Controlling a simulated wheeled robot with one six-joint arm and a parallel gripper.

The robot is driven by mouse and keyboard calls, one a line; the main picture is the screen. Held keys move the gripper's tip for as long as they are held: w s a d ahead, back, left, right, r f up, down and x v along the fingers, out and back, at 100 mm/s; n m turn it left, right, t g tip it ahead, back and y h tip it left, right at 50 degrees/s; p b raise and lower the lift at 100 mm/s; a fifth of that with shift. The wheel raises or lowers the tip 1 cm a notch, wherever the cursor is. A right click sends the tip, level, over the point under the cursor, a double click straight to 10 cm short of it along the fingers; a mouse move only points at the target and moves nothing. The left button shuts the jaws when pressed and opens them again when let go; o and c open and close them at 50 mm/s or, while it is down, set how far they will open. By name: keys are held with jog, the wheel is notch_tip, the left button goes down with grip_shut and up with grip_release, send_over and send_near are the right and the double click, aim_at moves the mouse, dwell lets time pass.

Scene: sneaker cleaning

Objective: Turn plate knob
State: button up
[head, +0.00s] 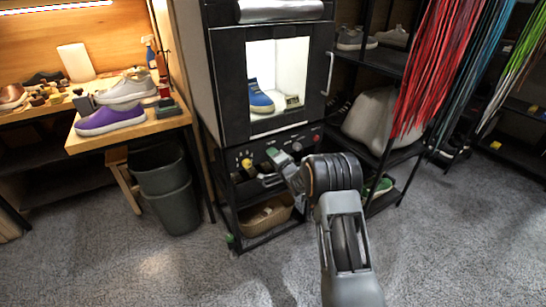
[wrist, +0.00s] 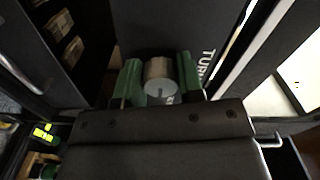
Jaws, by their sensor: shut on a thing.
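The plate knob (wrist: 158,69) is a small metallic cylinder with a pale grey face, on a dark panel beside white lettering that starts "TUR". My gripper (wrist: 160,80) has its two green fingers on either side of the knob and is shut on it. In the head view my gripper (head: 277,158) reaches the black control panel (head: 233,160) below the lit cabinet (head: 228,85), and it hides the knob there. A blue shoe (head: 261,97) stands inside the cabinet, behind its window.
A red button (head: 317,138) is on the panel's right. A wicker basket (head: 266,215) sits on the shelf below. A shoe rack (head: 375,58) stands at the right, with hanging laces (head: 440,60). A workbench (head: 150,125) and dark bin (head: 165,190) stand at the left.

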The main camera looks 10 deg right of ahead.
jog(key=o, duration=0.9)
jog(key=p+v, duration=0.2)
jog(key=v, duration=1.2)
